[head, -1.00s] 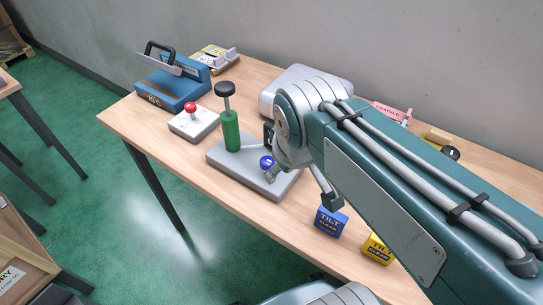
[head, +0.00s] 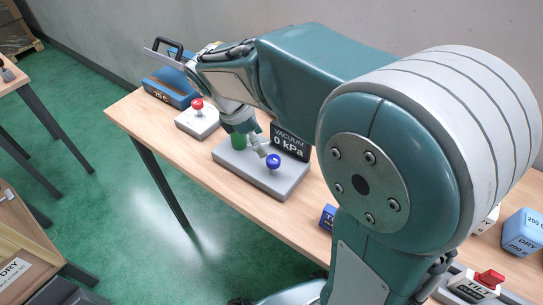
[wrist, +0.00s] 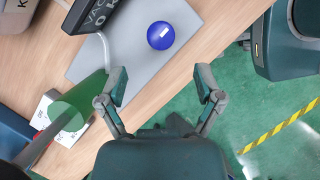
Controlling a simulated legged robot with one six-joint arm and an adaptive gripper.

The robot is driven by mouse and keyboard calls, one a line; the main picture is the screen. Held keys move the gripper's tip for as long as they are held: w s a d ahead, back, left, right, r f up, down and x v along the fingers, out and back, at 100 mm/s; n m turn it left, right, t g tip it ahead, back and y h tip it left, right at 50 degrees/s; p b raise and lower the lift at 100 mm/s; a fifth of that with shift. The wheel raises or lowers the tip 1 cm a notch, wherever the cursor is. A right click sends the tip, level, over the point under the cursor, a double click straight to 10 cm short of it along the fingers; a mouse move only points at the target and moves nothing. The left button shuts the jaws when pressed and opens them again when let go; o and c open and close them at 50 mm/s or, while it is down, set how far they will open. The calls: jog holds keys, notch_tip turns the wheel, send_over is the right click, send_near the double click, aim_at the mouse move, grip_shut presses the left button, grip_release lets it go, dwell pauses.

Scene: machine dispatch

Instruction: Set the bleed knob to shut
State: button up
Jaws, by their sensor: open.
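The round blue knob (head: 273,160) sits on the front right part of the grey pump base (head: 262,180). In the wrist view the blue knob (wrist: 160,36) lies beyond my fingertips, near the middle at the top, with a pale mark on its face. My gripper (head: 258,147) is just left of and above the knob in the head view. In the wrist view my gripper (wrist: 162,84) is open, its two fingers spread wide with nothing between them. The knob's marking is too small to read.
The green pump cylinder (wrist: 78,108) stands left of my gripper in the wrist view. A black vacuum display (head: 290,142) reading 0 kPa stands behind the knob. A red-knobbed white box (head: 197,118) and a blue press (head: 168,90) are further left. Green floor lies beyond the table's front edge.

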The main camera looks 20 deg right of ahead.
aim_at(272, 159)
jog(key=x, duration=0.7)
jog(key=shift+f, duration=0.1)
jog(key=c, duration=1.2)
